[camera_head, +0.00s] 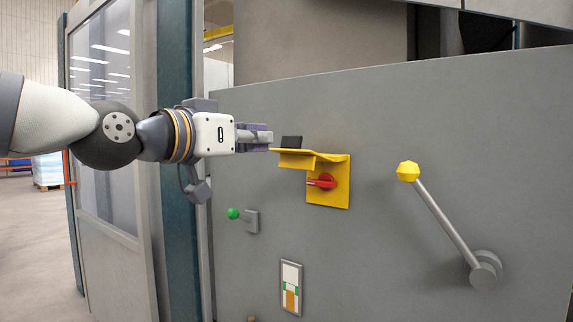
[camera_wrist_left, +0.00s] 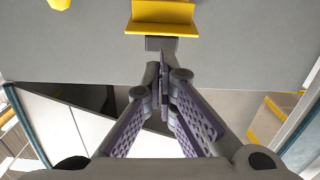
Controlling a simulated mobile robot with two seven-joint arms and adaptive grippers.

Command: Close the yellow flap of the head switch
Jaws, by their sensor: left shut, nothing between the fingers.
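The yellow flap (camera_head: 297,158) of the head switch stands raised, sticking out from the grey panel above the yellow plate (camera_head: 339,194). The red switch knob (camera_head: 323,181) on the plate is exposed. In the left wrist view the flap (camera_wrist_left: 162,22) is at the top, beyond the fingertips. My left gripper (camera_head: 268,138) is shut and empty, just left of the flap's outer edge and slightly above it. Its shut fingers also show in the left wrist view (camera_wrist_left: 163,72). Whether the fingertips touch the flap cannot be told. My right gripper is in neither view.
A small dark block (camera_head: 291,142) shows just above the flap. A lever with a yellow knob (camera_head: 408,171) projects at the right. A green-knobbed switch (camera_head: 234,213) and a small framed panel (camera_head: 291,287) sit lower on the grey face. A glazed door (camera_head: 103,110) stands at the left.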

